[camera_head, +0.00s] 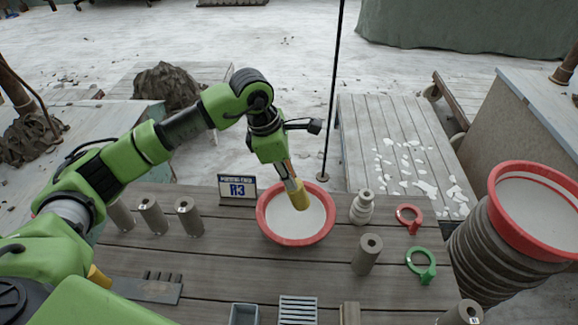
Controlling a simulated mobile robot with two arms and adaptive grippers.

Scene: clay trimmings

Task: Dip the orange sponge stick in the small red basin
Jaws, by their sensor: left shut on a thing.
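The small red basin (264,222) stands on the plank table, with a red rim and a pale inside. My left gripper (288,176) comes in from above, over the basin's far side. It is shut on the orange sponge stick (298,198), which points down and slightly to the right. The stick's yellow-orange end shows against the basin's pale inside, within the rim's outline. I cannot tell whether it touches the contents. The jaws are small and partly merge with the stick. My right gripper is not in view.
A larger red basin (497,208) stands at right on a ribbed stack. Grey cylinders (152,216) stand left, another cylinder (367,254) right, beside a stacked pale piece (361,207). A sign (237,190) is close left of the small basin.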

